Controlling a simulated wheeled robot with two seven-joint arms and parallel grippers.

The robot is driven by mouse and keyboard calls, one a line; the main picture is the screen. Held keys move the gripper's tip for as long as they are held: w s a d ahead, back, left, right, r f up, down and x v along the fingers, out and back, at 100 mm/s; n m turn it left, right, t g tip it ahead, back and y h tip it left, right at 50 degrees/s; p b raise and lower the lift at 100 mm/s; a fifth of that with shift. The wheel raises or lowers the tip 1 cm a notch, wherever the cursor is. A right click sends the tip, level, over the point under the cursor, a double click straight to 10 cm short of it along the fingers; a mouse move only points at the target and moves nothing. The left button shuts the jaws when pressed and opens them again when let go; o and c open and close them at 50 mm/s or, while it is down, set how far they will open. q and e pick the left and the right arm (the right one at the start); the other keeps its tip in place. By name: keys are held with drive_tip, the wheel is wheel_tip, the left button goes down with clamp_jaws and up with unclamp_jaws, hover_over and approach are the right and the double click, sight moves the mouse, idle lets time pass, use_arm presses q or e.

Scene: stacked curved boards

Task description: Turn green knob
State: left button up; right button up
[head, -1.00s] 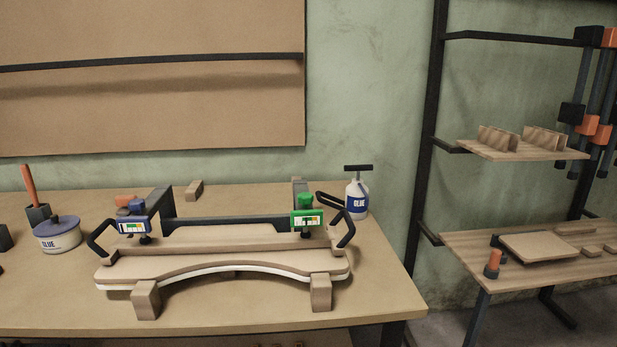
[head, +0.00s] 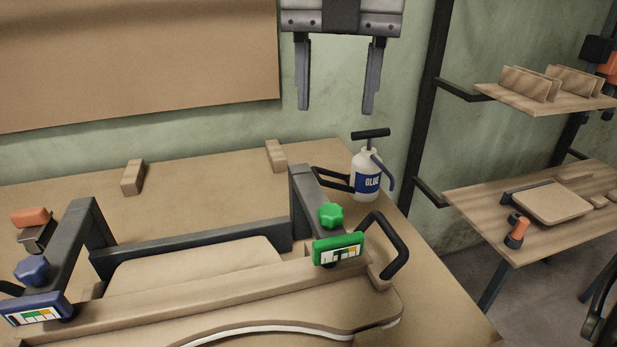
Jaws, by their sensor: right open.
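The green knob (head: 331,215) sits on top of the right clamp of the press, above a green-framed gauge (head: 338,250). A black handle (head: 392,247) curves out to the right of the gauge. My right gripper (head: 334,108) hangs at the top of the view, fingers pointing down and apart, with nothing between them. In the picture it is above the green knob, apart from it. The blue knob (head: 31,270) is on the left clamp above a blue-framed gauge (head: 36,312). The stacked curved boards (head: 270,310) lie under the clamps. My left gripper is not in view.
A white glue bottle (head: 367,178) with a black pump stands just behind and right of the green knob. Wooden blocks (head: 133,177) lie at the back of the workbench (head: 210,185). A shelf rack (head: 550,210) stands at the right.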

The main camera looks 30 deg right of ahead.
sight(331, 209)
drive_tip(key=f, duration=0.8)
drive_tip(key=f+p, duration=0.1)
drive_tip(key=f, duration=0.6)
drive_tip(key=shift+s+f, duration=0.2)
drive_tip(key=shift+f, duration=0.15)
drive_tip(key=c, duration=1)
